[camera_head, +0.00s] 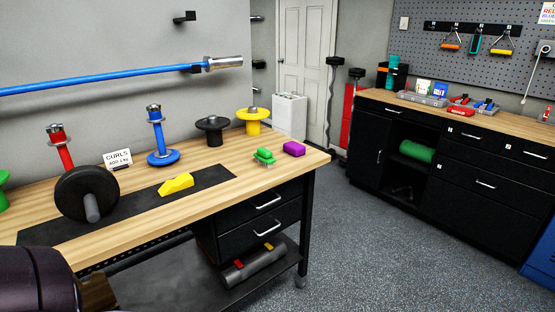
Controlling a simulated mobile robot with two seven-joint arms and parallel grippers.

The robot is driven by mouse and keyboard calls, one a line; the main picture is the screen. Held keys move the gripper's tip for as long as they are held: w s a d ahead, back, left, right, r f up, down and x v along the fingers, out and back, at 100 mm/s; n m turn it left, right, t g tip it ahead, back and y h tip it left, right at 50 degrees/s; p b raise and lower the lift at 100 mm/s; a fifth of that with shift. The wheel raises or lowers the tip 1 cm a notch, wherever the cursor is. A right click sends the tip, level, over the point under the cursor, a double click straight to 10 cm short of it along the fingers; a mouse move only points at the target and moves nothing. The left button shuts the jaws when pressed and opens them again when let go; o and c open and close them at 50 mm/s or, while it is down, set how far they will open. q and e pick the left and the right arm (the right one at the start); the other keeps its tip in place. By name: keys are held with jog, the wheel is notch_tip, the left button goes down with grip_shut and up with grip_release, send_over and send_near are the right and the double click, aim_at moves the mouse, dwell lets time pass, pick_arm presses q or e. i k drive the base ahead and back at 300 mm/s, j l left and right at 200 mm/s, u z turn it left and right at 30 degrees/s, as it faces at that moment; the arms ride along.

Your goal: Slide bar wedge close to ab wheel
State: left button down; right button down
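The bar wedge is a yellow wedge-shaped block (176,183) lying on the black mat (215,179) on the wooden workbench. The ab wheel (80,190) is a black wheel with a grey handle, standing to the left of the wedge on the mat. A clear gap of mat lies between them. My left arm shows at the bottom left corner, with a brownish end part, my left gripper (98,292), in front of the bench's near edge, apart from both things. Its fingers are mostly cut off. My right gripper is not in view.
Behind the mat stand a red post (60,148), a CURLS sign (117,158), a blue post (161,140), a black spool (212,130) and a yellow spool (252,121). A green brush (264,156) and purple block (294,149) lie right. The mat's right end is free.

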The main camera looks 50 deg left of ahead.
aim_at(185, 180)
jog(key=u, duration=2.1)
jog(key=i+l+u, duration=0.1)
jog(key=u, duration=0.8)
jog(key=i+l+u, duration=0.1)
jog(key=l+u, duration=0.8)
jog(key=l, duration=0.8)
jog(key=i, duration=0.05)
